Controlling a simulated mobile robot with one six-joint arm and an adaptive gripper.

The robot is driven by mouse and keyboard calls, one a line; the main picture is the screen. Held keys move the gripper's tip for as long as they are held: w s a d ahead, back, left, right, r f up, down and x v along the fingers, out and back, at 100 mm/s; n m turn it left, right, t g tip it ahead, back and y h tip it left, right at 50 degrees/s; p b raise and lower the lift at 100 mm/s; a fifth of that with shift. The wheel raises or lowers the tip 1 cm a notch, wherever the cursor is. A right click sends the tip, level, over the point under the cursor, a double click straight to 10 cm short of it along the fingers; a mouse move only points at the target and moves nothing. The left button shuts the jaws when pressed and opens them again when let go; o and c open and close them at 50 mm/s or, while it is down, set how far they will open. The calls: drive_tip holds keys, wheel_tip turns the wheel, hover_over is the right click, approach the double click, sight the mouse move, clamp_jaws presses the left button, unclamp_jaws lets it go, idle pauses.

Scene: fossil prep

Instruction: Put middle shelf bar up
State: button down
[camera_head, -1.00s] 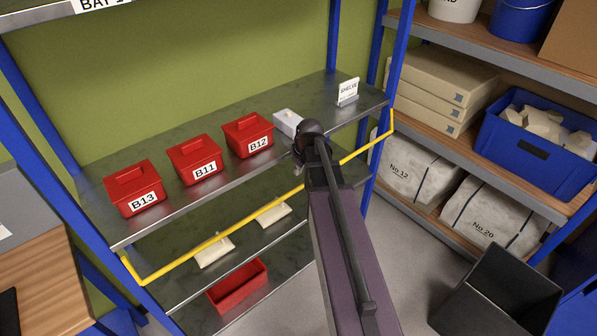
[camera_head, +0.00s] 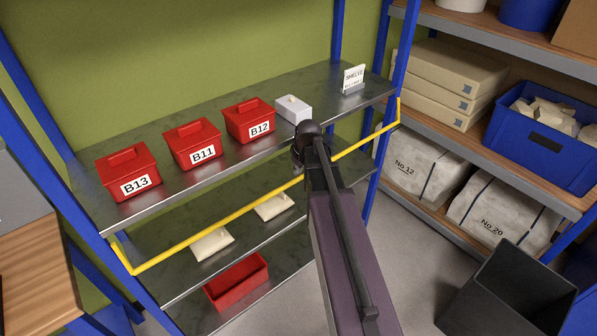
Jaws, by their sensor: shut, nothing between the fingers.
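The yellow bar (camera_head: 218,233) runs along the front of the middle shelf (camera_head: 150,215), from the left blue post to the right one. Its short end arms drop from the posts, so the long rail hangs forward of and below the shelf's front edge. My gripper (camera_head: 299,167) is at the rail, right of its middle, in front of the shelf edge. It is shut with nothing held. My own wrist and arm hide most of the fingers and part of the rail, so I cannot tell whether they touch the bar.
Red bins B13 (camera_head: 130,172), B11 (camera_head: 193,144) and B12 (camera_head: 250,120), a white box (camera_head: 293,108) and a small sign (camera_head: 354,79) stand on the shelf. Below lie pale slabs (camera_head: 212,244) and a red tray (camera_head: 237,282). A dark open bin (camera_head: 508,292) stands right.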

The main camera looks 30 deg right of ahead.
drive_tip(key=shift+w+f, duration=0.1)
drive_tip(key=shift+f, duration=0.3)
drive_tip(key=shift+d, duration=0.2)
idle(0.3)
drive_tip(key=shift+a+g, duration=0.2)
drive_tip(key=shift+g, duration=0.1)
